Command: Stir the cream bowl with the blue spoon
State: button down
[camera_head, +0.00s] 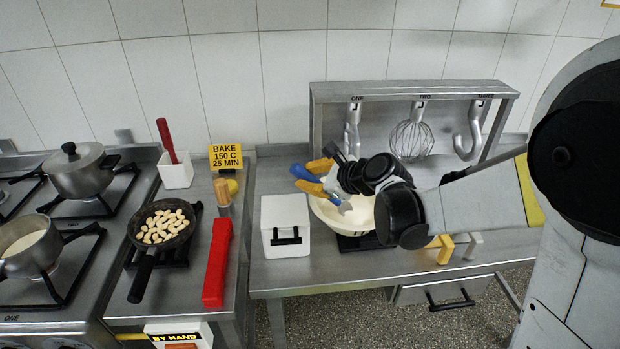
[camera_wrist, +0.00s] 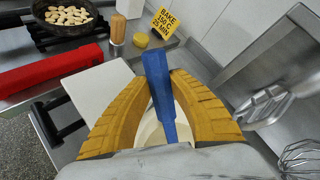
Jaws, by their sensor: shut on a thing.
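The cream bowl (camera_head: 322,213) stands on a dark base on the steel table, with its right side hidden behind my arm. Its pale rim also shows behind the fingers in the wrist view (camera_wrist: 150,131). My gripper (camera_head: 309,177) is over the bowl's left side, with its yellow fingers shut on the blue spoon (camera_head: 302,172). In the wrist view the blue handle (camera_wrist: 158,92) stands between the two fingers. The spoon slants down toward the bowl in the head view. Its lower end is hidden or too small to tell if it touches the contents.
A white box (camera_head: 286,222) with a black handle stands just left of the bowl. A steel rack (camera_head: 415,90) with a whisk (camera_head: 411,138) and hooks stands behind. A red block (camera_head: 217,262) and a pan of nuts (camera_head: 160,228) are further left.

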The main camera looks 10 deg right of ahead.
jog(key=shift+a+r+p, duration=0.55)
jog(key=shift+r+p, duration=0.35)
jog(key=shift+r, duration=0.35)
jog(key=shift+a+r+p, duration=0.5)
jog(key=shift+r+p, duration=0.45)
jog(key=shift+r, duration=0.35)
jog(key=shift+a+r+p, duration=0.55)
jog(key=shift+r+p, duration=0.35)
jog(key=shift+r, duration=0.35)
jog(key=shift+r, duration=0.1)
notch_tip(320, 180, up, 5)
jog(key=p, duration=0.4)
